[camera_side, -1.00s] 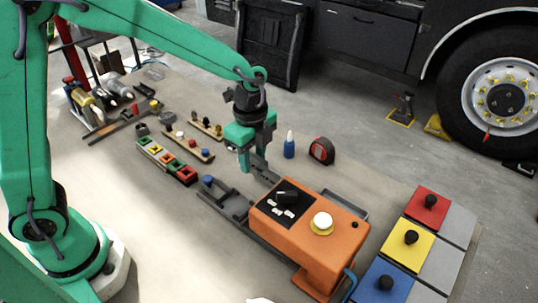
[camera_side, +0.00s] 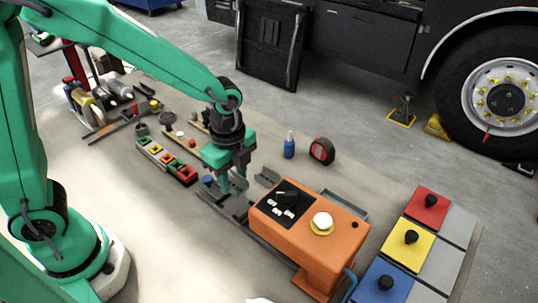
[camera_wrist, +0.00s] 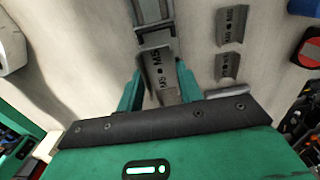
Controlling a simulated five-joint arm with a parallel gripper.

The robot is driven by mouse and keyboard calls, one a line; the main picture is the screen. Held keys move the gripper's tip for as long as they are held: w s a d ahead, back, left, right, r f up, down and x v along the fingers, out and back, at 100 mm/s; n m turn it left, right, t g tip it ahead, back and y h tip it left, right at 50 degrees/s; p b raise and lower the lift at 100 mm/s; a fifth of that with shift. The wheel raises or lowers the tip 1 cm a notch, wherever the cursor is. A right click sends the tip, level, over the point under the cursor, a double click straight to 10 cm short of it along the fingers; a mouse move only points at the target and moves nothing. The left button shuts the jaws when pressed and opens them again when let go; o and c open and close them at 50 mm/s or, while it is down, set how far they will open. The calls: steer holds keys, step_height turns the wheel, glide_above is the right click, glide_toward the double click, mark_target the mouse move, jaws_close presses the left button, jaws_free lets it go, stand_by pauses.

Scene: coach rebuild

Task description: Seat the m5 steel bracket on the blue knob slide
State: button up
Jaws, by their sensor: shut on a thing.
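My gripper (camera_side: 238,184) is shut on a grey steel bracket marked M5, low over the near part of the slide rail. In the wrist view the M5 bracket (camera_wrist: 156,62) sits between the green fingers (camera_wrist: 159,78), its far end close to the grey slide (camera_wrist: 151,14). In the side view the slide (camera_side: 213,196) is a dark grey track left of the orange box, with a blue knob (camera_side: 207,180) at its far left end. The gripper partly hides the bracket and slide there. I cannot tell whether the bracket touches the slide.
Two other grey marked brackets (camera_wrist: 232,25) (camera_wrist: 227,66) lie to the right in the wrist view. An orange box (camera_side: 310,235) with a white button stands right of the slide. A blue bottle (camera_side: 289,148) and red tape measure (camera_side: 322,151) stand behind. A block strip (camera_side: 167,160) lies left.

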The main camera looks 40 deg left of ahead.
mark_target(234, 185)
steer(key=shift+f, duration=0.15)
steer(key=shift+f, duration=2.25)
steer(key=shift+f, duration=1)
stand_by(2.0)
steer(key=o, duration=1.5)
steer(key=shift+r, duration=0.2)
steer(key=shift+r, duration=2.85)
